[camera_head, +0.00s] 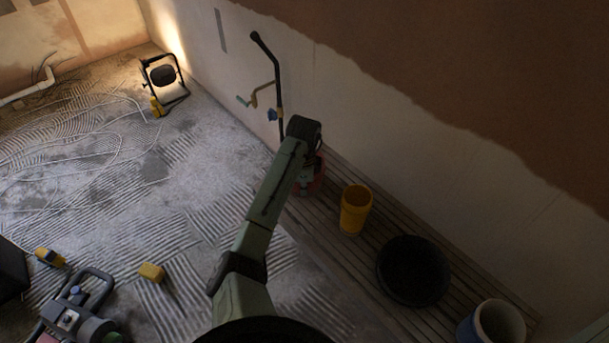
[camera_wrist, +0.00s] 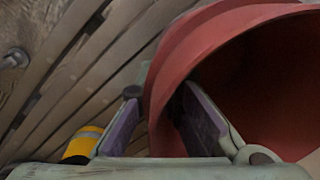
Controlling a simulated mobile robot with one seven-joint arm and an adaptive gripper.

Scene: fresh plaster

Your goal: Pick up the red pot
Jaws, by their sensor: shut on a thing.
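The red pot (camera_head: 319,181) is by the wall at the slatted boards in the head view, mostly hidden behind my arm. In the wrist view the red pot (camera_wrist: 225,40) fills the upper right, tilted in the picture, with its dark hollow inside facing right. My gripper (camera_wrist: 158,105) is shut on its wall, with one purple-padded finger outside and the other inside the rim. In the head view my gripper is hidden behind my forearm and wrist. I cannot tell whether the pot touches the boards.
A black-handled tool (camera_head: 278,92) leans on the wall behind. Slatted boards (camera_head: 386,222) run along the wall. Cables and tools lie on the floor.

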